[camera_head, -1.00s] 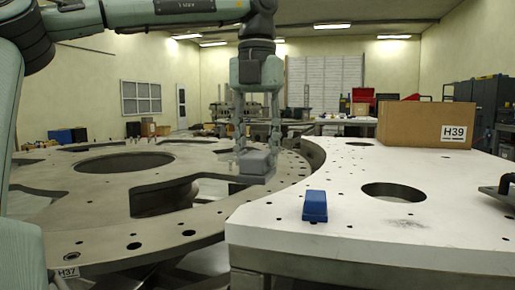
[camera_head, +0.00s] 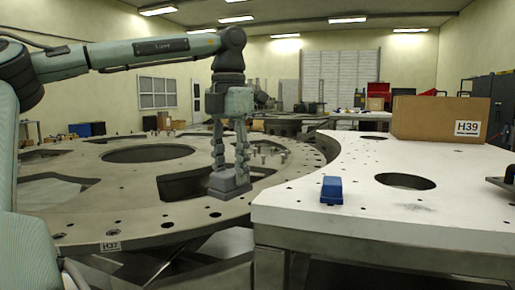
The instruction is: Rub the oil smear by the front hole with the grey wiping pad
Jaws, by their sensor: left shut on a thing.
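My left gripper (camera_head: 230,168) is shut on the grey wiping pad (camera_head: 229,188), fingers pointing down. The pad is at the near rim of the large round metal turret plate (camera_head: 130,228), left of the white plate; I cannot tell whether it touches the metal. A faint dark smear (camera_head: 412,207) lies on the white plate (camera_head: 300,222), just in front of its large near hole (camera_head: 405,181). The pad is well to the left of this smear.
A blue block (camera_head: 331,190) stands on the white plate between the pad and the smear. A cardboard box marked H39 (camera_head: 430,117) stands farther back. A gap separates the two plates.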

